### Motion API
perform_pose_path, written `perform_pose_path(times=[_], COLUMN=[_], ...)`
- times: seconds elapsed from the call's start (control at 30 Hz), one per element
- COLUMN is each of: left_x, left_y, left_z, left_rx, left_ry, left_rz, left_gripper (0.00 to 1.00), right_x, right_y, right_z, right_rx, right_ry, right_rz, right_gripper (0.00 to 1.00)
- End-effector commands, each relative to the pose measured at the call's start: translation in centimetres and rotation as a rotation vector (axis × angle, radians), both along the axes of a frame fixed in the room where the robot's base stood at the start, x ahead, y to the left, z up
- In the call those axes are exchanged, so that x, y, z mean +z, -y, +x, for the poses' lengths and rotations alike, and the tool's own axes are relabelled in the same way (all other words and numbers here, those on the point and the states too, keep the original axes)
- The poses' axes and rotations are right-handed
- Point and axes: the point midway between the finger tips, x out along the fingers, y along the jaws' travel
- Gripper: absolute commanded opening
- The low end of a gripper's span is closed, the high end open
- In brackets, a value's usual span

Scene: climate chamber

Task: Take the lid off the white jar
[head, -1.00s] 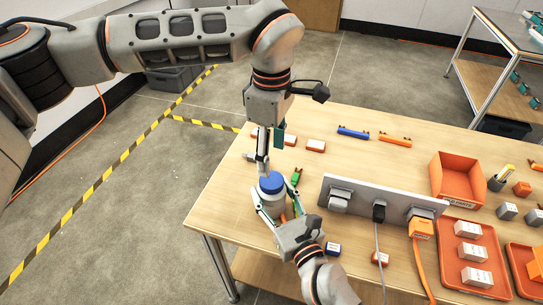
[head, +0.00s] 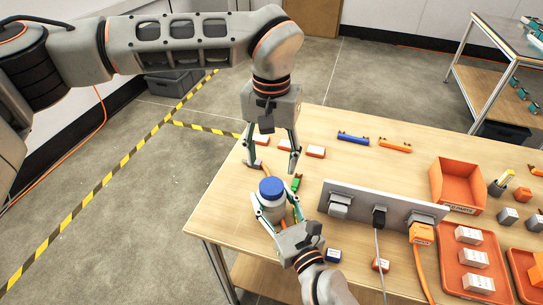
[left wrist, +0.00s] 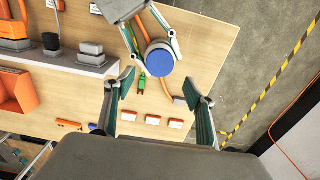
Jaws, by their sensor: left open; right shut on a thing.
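The white jar (head: 271,206) stands near the left end of the table with its blue lid (head: 271,188) on top. My right gripper (head: 273,207) is shut around the jar's body from the front. My left gripper (head: 272,168) is open and empty, pointing down above and a little behind the lid, apart from it. In the left wrist view, the blue lid (left wrist: 160,58) lies beyond the open left fingers (left wrist: 160,92), with the right gripper holding the jar from above in the picture. The lid hides most of the jar there.
A green item (head: 296,182) lies beside the jar. Several orange-and-white blocks (head: 315,152) lie behind it. A grey panel with sockets (head: 385,198) stands to the right, beside an orange bin (head: 457,182). The table's left edge is close to the jar.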

Motion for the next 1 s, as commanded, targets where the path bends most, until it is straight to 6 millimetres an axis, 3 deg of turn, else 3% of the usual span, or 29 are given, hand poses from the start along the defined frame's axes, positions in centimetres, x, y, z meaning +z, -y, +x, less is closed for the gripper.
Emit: perform_pose_path(times=[0.6, 1.0], left_x=[-7.3, -8.0], left_y=[0.0, 0.0], left_z=[0.0, 0.0], left_rx=[-0.014, -0.013], left_ry=[-0.002, 0.000], left_rz=[0.001, 0.001], left_gripper=[0.55, 0.55], right_x=[0.0, 0.0], right_y=[0.0, 0.0], right_z=[0.0, 0.0], right_rx=[0.000, 0.000], right_ry=[0.000, 0.000], right_rz=[0.000, 0.000], right_gripper=[0.00, 0.00])
